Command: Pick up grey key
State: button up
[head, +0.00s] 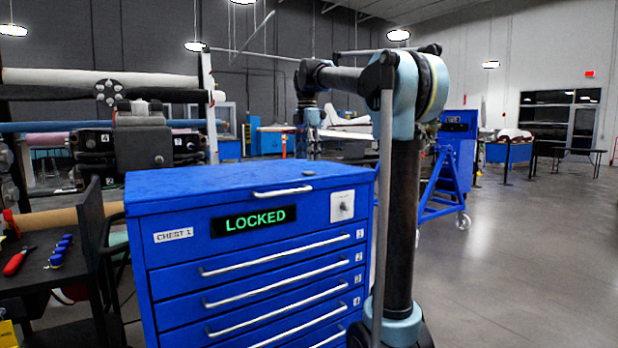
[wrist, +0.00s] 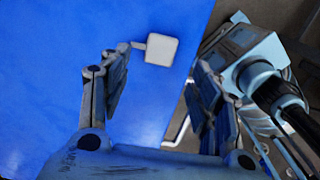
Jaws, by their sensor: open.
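The grey key (wrist: 160,50), a pale squarish head with a short stub on its left, lies on the blue top of the chest in the wrist view. In the head view a small grey piece, which looks like the same key (head: 308,172), lies on the chest top (head: 200,182) near its back right. My gripper (wrist: 164,66) is open and empty, its fingers spread on either side of the key's line in the wrist view. In the head view my gripper (head: 309,148) hangs above the far part of the chest top. The exact gap to the key cannot be told.
The chest's front has a green LOCKED display (head: 254,221), a lock plate (head: 342,206) and several drawers with handles. A dark side table (head: 30,270) with red-handled tools stands at left. A blue wheeled stand (head: 455,170) is behind at right. The floor at right is open.

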aim_at(309, 173)
jog(key=f, duration=0.5)
jog(key=shift+w+d, duration=0.15)
jog(key=shift+w, duration=0.05)
jog(key=shift+r, duration=0.1)
jog(key=c, duration=1)
